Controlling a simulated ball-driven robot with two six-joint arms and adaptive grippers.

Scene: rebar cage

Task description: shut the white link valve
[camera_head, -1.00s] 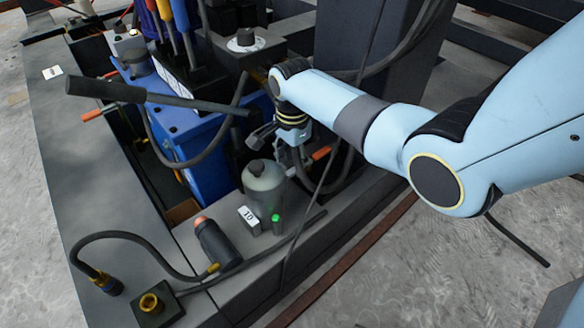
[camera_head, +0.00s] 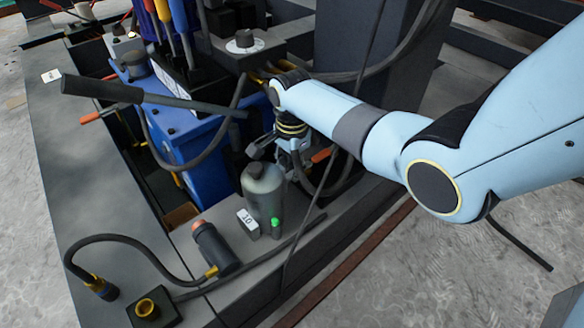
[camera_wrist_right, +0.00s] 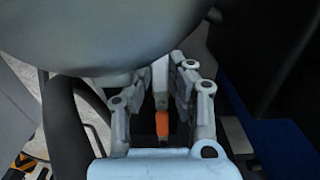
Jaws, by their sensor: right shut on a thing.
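My right gripper (camera_head: 262,150) reaches down behind the grey-green bottle, beside the blue pump unit. In the right wrist view its two grey fingers (camera_wrist_right: 160,95) are shut around a narrow white bar (camera_wrist_right: 160,72), which looks like part of the white link valve. An orange piece (camera_wrist_right: 162,125) shows between the fingers, nearer the palm. In the head view an orange handle end (camera_head: 320,155) sticks out right of the gripper. The valve body is mostly hidden, so its lever angle cannot be told. My left gripper is not in view.
The grey-green bottle (camera_head: 264,190) stands close in front of the gripper. A white block marked 10 (camera_head: 248,222) and a dark cylinder (camera_head: 216,247) are on the ledge. The blue pump unit (camera_head: 190,145), its long dark lever (camera_head: 150,97) and hoses crowd the left.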

